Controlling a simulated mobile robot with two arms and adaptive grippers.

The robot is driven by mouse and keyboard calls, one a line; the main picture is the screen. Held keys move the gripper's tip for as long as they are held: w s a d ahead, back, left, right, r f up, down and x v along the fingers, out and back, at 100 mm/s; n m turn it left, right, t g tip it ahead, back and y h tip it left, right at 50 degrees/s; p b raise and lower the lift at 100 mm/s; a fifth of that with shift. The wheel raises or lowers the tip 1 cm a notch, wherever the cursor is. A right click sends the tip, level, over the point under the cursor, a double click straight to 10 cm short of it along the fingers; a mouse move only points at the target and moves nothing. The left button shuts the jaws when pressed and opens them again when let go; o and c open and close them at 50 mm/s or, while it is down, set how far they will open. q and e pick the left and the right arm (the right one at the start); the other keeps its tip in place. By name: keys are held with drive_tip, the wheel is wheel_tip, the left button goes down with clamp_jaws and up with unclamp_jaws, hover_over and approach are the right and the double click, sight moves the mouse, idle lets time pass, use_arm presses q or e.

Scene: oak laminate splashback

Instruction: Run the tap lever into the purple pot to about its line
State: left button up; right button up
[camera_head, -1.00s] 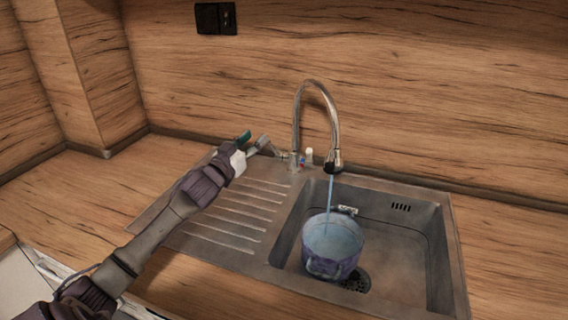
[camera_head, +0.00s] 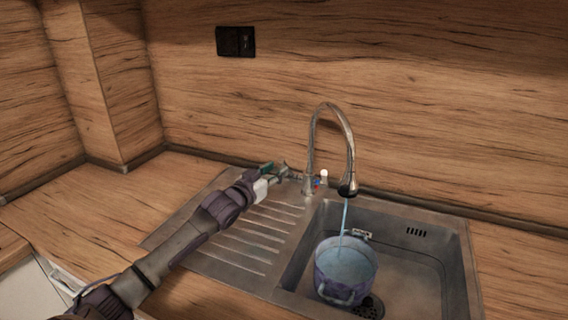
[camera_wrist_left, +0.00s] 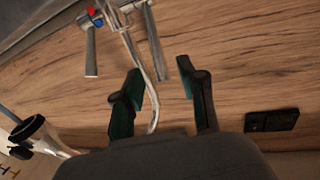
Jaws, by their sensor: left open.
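The purple pot (camera_head: 345,291) stands upright in the sink basin under the spout, with bluish water inside. Its line cannot be made out. A thin blue stream (camera_head: 344,216) runs from the tap (camera_head: 348,150) into the pot. My left gripper (camera_head: 270,176) is open beside the tap's base, near the tap lever (camera_head: 284,171). In the left wrist view the open fingers (camera_wrist_left: 163,92) have a grey bar-like lever (camera_wrist_left: 157,45) reaching towards the gap between them; contact cannot be told. A second grey bar (camera_wrist_left: 91,50) hangs by the red and blue marks. My right gripper is out of view.
The steel sink (camera_head: 462,262) has a ribbed drainer (camera_head: 250,243) on the left, under my left arm. A black socket (camera_head: 235,41) is on the wooden splashback. The wooden counter (camera_head: 90,215) is clear on the left.

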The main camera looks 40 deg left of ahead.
sight(284, 164)
use_arm(q)
drive_tip(key=shift+w, duration=2.4)
drive_tip(key=shift+c, duration=0.3)
clamp_jaws()
